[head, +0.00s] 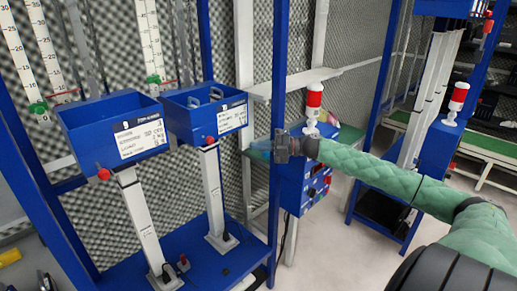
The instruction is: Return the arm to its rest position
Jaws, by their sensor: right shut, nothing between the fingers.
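My right arm, in a green padded sleeve, comes in from the lower right and reaches out to the left. Its dark right gripper (277,148) is shut and empty, beside a blue upright post and in front of a blue control box (291,190). Part of the box is hidden behind the gripper and forearm. My left gripper is not in view.
Two blue bins (112,135) (205,113) with white labels and red knobs stand on white columns inside a blue frame (276,90). A red-and-white beacon (313,101) stands just above the forearm. Another blue frame with a beacon (456,103) is at right. Grey floor (330,255) is open below the arm.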

